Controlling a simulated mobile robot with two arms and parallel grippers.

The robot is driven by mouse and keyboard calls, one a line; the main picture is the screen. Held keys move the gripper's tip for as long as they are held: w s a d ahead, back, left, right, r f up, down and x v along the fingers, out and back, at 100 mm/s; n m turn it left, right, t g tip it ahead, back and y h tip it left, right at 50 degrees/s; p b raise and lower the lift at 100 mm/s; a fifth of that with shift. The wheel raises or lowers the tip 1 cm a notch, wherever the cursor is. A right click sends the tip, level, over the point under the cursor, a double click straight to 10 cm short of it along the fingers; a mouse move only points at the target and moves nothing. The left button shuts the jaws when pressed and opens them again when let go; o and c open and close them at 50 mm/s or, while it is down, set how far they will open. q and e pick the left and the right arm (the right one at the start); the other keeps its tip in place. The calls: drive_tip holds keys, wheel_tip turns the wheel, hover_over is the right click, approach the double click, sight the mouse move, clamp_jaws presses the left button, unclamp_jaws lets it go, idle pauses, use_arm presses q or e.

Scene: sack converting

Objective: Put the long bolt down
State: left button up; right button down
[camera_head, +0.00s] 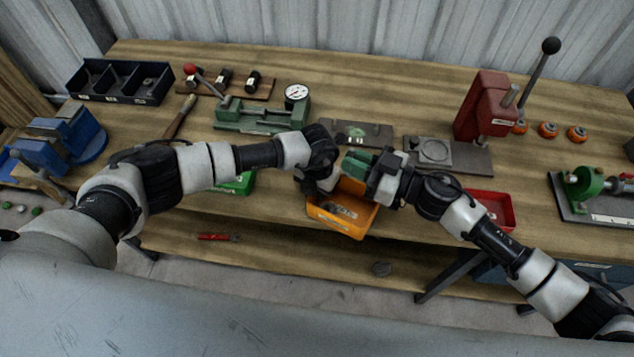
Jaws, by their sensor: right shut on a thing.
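My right gripper (359,164) reaches in from the right and hangs above the back edge of the orange bin. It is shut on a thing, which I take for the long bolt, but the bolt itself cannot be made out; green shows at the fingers. My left gripper (320,184) is just left of it and lower, pointing down by the orange bin's left back corner. Its fingers are dark and partly hidden, so I cannot tell whether they are open. The orange bin (340,226) stands at the bench's front edge with small dark parts inside.
A green bin (236,184) lies partly behind my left arm, and a red bin (509,211) behind my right forearm. A flat plate with a round recess (433,151), a red press (484,105) and a green fixture with a dial (262,117) stand behind. Bare wood (400,228) lies right of the orange bin.

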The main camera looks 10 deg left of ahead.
use_arm(q)
clamp_jaws()
use_arm(e)
drive_tip(key=s+d+m+t+h, duration=0.1)
drive_tip(key=s+d+m+t, duration=0.15)
drive_tip(key=d, duration=0.35)
wheel_tip(320, 180, down, 9)
drive_tip(key=shift+a+r+n, duration=0.15)
drive_tip(key=shift+a+n, duration=0.05)
drive_tip(key=shift+n, duration=0.25)
drive_tip(key=shift+w, duration=0.1)
drive_tip(key=shift+f, duration=0.5)
drive_tip(key=shift+f, duration=0.1)
